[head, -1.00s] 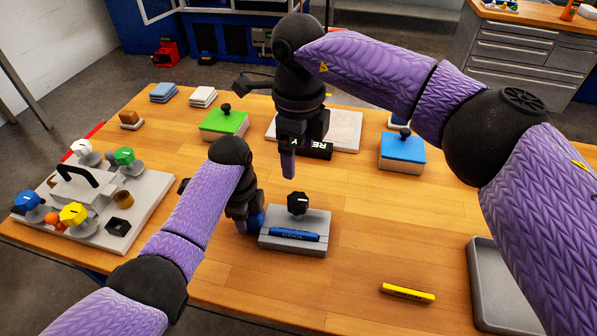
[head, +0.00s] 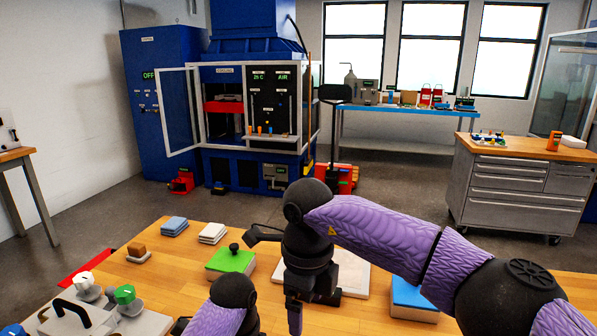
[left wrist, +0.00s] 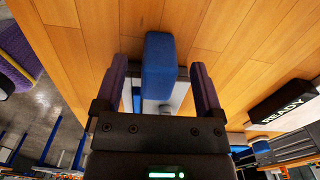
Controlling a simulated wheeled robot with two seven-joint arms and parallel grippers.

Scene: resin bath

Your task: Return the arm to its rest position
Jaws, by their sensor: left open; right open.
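My right gripper (head: 296,312) hangs pointing down over the bench, in front of a pale flat plate (head: 353,275). Its purple arm comes in from the right; its jaws are open and I see nothing held. A black block marked READY (left wrist: 284,103) lies to the right there.
A green block with a knob (head: 230,261) and a blue block (head: 414,295) flank the right gripper. A tray with coloured knobs (head: 150,325) is at the left. A blue machine (head: 258,100) stands beyond the floor.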

